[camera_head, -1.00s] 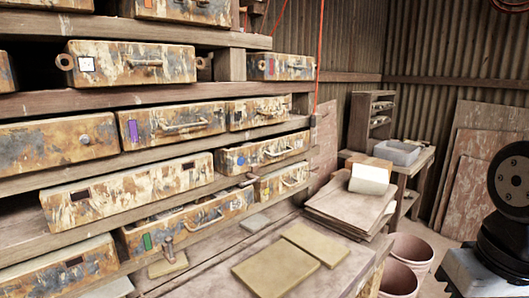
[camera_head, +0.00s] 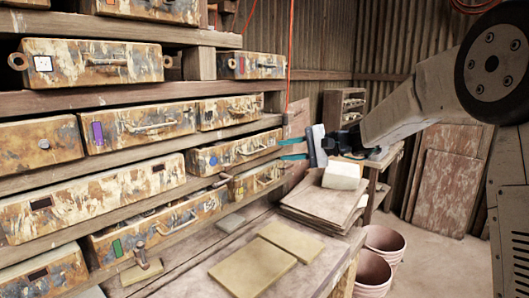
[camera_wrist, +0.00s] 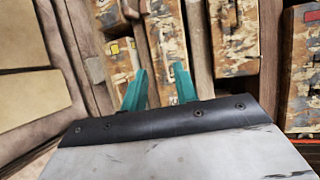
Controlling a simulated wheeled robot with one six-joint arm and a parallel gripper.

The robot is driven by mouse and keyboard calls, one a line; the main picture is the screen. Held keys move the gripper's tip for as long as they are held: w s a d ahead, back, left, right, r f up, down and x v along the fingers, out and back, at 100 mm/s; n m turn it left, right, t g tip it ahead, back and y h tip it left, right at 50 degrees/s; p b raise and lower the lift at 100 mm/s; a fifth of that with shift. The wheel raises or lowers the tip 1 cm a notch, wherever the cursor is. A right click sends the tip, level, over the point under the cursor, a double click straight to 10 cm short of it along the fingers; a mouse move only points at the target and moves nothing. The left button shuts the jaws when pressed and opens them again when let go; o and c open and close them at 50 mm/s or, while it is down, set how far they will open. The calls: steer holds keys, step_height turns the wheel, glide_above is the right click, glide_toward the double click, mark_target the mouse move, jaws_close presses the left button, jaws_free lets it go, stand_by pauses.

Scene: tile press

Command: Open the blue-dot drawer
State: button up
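The blue-dot drawer (camera_head: 232,152) is a worn, paint-chipped box in the shelf, with a round blue dot (camera_head: 213,160) near its left end and a bar handle to the right of it. My gripper (camera_head: 292,149) is near this drawer's right end, with its two teal fingers spread and pointing left toward the drawer row. In the wrist view my gripper (camera_wrist: 160,84) also shows open and empty, with drawer fronts beyond it. The blue dot cannot be made out there. I cannot tell how far the fingertips are from the handle.
A green-label drawer (camera_head: 158,226) stands partly out below. A purple-label drawer (camera_head: 138,126) is above. Flat tiles (camera_head: 252,268) lie on the bench, with stacked boards (camera_head: 320,200) at the right. Pink buckets (camera_head: 378,246) stand on the floor.

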mark_target(258, 151)
steer(key=x, duration=0.2)
steer(key=w+x, duration=0.1)
steer(key=x, duration=0.5)
steer(key=shift+w+d, duration=0.2)
jaws_close()
